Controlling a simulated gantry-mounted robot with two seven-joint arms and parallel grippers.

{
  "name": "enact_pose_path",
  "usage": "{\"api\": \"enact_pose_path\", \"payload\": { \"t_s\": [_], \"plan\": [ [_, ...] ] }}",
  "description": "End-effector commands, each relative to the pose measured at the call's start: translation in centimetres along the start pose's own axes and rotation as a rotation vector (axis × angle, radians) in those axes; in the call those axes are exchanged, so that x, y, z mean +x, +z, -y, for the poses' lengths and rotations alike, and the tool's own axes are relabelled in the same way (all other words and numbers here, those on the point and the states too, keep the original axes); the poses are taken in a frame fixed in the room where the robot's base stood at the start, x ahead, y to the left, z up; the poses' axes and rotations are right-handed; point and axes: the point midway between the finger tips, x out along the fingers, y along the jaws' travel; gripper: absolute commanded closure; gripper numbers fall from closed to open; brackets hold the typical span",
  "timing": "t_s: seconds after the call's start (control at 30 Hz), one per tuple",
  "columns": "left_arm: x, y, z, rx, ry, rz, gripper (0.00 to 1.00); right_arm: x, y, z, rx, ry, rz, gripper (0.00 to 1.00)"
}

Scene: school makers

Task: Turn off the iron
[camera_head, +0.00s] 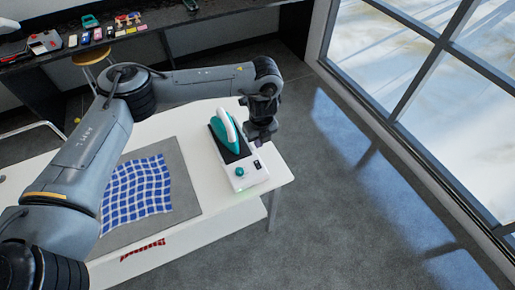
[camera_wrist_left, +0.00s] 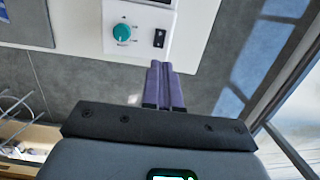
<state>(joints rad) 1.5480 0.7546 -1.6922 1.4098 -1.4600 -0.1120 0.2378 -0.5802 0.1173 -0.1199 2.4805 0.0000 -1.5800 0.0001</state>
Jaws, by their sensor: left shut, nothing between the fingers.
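The iron (camera_head: 226,130), teal and white, rests on the black pad of its white base (camera_head: 246,181) near the right end of the white table. The base's front panel carries a teal knob (camera_head: 239,171) and a small black switch (camera_head: 257,165). In the left wrist view the knob (camera_wrist_left: 122,32) and the black rocker switch (camera_wrist_left: 159,38) show clearly. My left gripper (camera_head: 258,142) is shut and empty, just beyond the switch side of the base. Its purple fingertips (camera_wrist_left: 160,66) appear just below the switch in the wrist view; whether they touch the base cannot be told. My right gripper is not in view.
A blue checked cloth (camera_head: 137,191) lies on a grey mat (camera_head: 190,200) left of the iron. The white table (camera_head: 277,176) ends just right of the base. A dark bench (camera_head: 65,60) with small items stands at the back; windows are at right.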

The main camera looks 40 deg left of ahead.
Motion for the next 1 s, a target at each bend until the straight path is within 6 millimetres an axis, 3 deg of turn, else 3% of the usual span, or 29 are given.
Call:
{"api": "enact_pose_path", "payload": {
  "t_s": [0.53,0.8,1.0],
  "plan": [
    [9.5,-0.1,-0.1,-0.001,0.004,-0.001,1.0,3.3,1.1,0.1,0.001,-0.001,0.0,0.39],
    [12.4,0.0,-0.1,-0.001,0.003,0.001,1.0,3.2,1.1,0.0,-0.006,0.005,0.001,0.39],
    [13.2,0.0,-0.1,0.0,0.001,0.001,1.0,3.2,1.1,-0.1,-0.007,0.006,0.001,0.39]
  ]
}}
